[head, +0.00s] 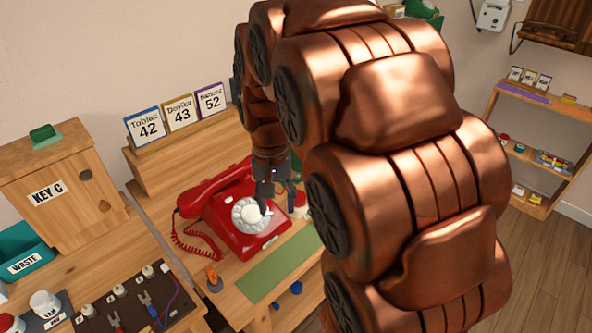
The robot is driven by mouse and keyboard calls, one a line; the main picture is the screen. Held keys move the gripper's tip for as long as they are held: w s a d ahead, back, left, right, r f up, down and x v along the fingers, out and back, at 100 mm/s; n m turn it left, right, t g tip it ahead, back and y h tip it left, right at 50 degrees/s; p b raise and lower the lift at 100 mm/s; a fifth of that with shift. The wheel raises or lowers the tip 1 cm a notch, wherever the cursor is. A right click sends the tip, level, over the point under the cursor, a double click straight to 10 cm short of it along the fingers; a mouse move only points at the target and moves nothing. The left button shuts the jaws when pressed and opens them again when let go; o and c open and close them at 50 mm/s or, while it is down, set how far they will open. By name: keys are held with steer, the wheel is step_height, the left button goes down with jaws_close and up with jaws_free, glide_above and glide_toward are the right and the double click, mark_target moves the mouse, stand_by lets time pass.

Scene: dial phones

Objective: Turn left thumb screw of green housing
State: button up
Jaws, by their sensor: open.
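My gripper (279,197) hangs open, pointing down, above the right side of a red dial phone (243,240). Nothing shows between its fingers. A dark green shape (304,167) shows just behind my gripper, mostly hidden by my arm. Another green object (424,12) shows at the top, partly cut off behind my arm. I cannot tell which of these is the green housing, and no thumb screw can be made out.
A red and white object (299,205) stands close to the right of my gripper. A green mat (279,266) lies on the table in front. Number cards (180,113) stand behind the phone. A wooden KEY C box (60,185) and a tool board (130,300) are at left.

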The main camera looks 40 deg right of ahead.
steer(key=w+d+m, duration=0.3)
steer(key=w+d, duration=0.5)
steer(key=w, duration=0.1)
steer(key=m+t+p, duration=0.1)
steer(key=m, duration=0.3)
glide_above(297, 174)
step_height(297, 174, down, 4)
steer(key=shift+f+p, duration=0.9)
steer(key=shift+f, duration=3.05)
jaws_close()
